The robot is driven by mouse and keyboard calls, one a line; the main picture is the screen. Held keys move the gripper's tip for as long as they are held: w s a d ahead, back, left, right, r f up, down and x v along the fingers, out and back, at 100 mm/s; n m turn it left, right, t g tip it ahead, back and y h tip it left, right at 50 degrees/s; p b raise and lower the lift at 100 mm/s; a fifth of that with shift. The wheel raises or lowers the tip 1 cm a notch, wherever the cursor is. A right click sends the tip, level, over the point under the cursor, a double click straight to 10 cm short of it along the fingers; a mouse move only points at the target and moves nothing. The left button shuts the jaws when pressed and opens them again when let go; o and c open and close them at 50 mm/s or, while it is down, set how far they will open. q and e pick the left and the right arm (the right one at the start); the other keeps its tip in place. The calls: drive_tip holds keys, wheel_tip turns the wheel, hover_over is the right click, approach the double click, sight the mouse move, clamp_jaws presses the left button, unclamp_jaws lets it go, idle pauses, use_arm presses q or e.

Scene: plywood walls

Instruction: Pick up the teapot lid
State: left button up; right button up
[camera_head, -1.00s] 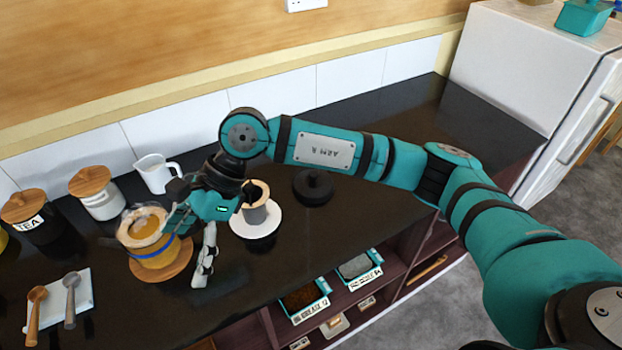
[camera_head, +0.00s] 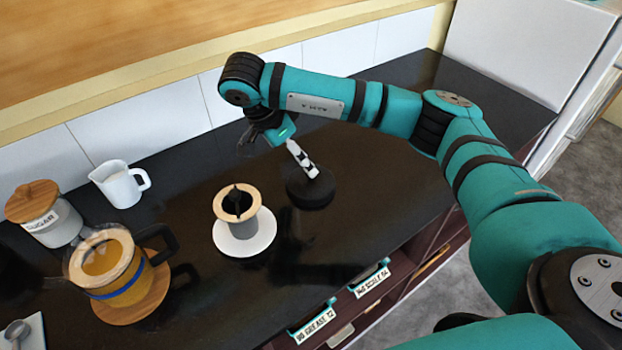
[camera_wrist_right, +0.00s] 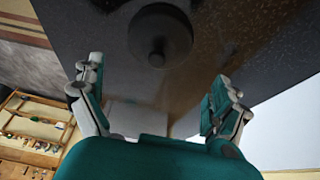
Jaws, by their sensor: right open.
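The teapot lid is a round black disc with a knob (camera_wrist_right: 157,53). It lies on the dark counter, and its rim shows in the head view (camera_head: 318,199). My right gripper (camera_head: 304,162) is above the lid, with one pale finger covering part of it. In the right wrist view the fingers of the right gripper (camera_wrist_right: 160,82) are spread wide and empty, with the lid beyond them. The glass teapot (camera_head: 108,263), with yellow liquid and a dark handle, stands on a round wooden board at the left. My left gripper is not in view.
A cup with a wooden-rimmed filter (camera_head: 238,205) stands on a white saucer (camera_head: 246,246) left of the lid. A white jug (camera_head: 120,188) and a sugar jar (camera_head: 48,218) are farther left. Labelled bins (camera_head: 314,318) sit below the counter's front edge. The counter right of the lid is clear.

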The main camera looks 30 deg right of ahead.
drive_tip(key=p, duration=0.1)
hover_over(303, 182)
wheel_tip(303, 182, down, 4)
drive_tip(key=shift+w+a+f, duration=0.1)
drive_tip(key=shift+a+f, duration=0.05)
drive_tip(key=shift+f, duration=0.1)
drive_tip(key=shift+f+p, duration=0.15)
drive_tip(key=shift+p, duration=0.2)
drive_tip(key=p+x, duration=0.2)
drive_tip(key=x, duration=0.2)
drive_tip(key=shift+s+d+f, duration=0.2)
drive_tip(key=shift+f, duration=0.25)
drive_tip(key=shift+c, duration=0.5)
drive_tip(key=c, duration=0.6)
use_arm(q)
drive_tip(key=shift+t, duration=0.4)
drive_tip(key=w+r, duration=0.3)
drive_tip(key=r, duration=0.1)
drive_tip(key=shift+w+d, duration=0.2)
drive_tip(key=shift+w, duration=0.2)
use_arm(e)
drive_tip(key=shift+c, duration=0.2)
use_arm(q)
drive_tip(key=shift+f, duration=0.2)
use_arm(e)
drive_tip(key=shift+w+r, duration=0.1)
drive_tip(key=shift+r, duration=0.05)
